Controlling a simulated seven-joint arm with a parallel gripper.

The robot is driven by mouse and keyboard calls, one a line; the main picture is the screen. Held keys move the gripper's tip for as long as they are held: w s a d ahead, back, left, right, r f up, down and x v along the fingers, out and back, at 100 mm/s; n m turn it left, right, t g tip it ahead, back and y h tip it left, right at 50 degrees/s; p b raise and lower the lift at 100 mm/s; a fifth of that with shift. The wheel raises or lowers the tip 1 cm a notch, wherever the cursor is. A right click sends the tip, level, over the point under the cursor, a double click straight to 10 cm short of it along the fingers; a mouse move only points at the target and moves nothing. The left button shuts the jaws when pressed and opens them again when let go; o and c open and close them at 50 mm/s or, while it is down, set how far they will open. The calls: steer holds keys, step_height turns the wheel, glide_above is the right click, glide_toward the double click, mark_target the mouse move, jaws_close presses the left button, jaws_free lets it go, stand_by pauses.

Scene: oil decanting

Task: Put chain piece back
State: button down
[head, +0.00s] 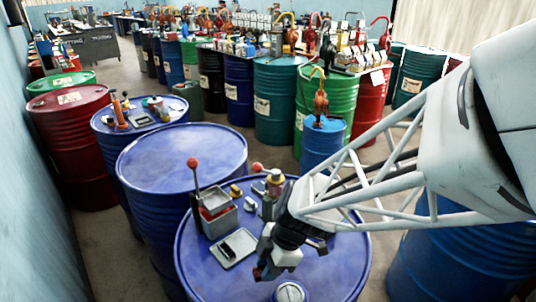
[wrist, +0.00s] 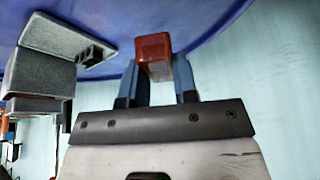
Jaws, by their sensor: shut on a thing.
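My gripper (head: 266,270) is over the near blue drum top (head: 330,262), right of and nearer than a flat grey tray (head: 214,255). In the wrist view my gripper (wrist: 156,75) is shut on a small red-brown block (wrist: 154,46), held between its two blue-grey fingers. I cannot tell whether this block is the chain piece. In the head view the block is too small and hidden to make out. A dark piece (head: 232,247) lies on the tray; in the wrist view a dark notched piece (wrist: 92,54) shows against the grey tray (wrist: 62,38).
A grey box with a red inside (head: 216,213) and an upright red-knobbed lever (head: 193,165) stand behind the tray. Small yellow items (head: 236,190) and a yellow-topped bottle (head: 274,178) are further back. A round cap (head: 290,292) is at the near edge. The drum's left front is clear.

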steer(key=shift+w, duration=0.1)
steer(key=shift+w+a+f, duration=0.25)
steer(key=shift+w+a, duration=1.05)
steer(key=shift+w, duration=1)
steer(key=shift+w+a+f, duration=0.25)
steer(key=shift+w+a, duration=1)
steer(key=shift+w, duration=1.1)
steer(key=shift+w+a+f, duration=0.25)
steer(key=shift+w+a, duration=1.05)
steer(key=shift+w, duration=1)
steer(key=shift+f, duration=0.15)
steer(key=shift+f, duration=1.6)
steer(key=shift+f, duration=0.25)
steer(key=c, duration=0.9)
jaws_free()
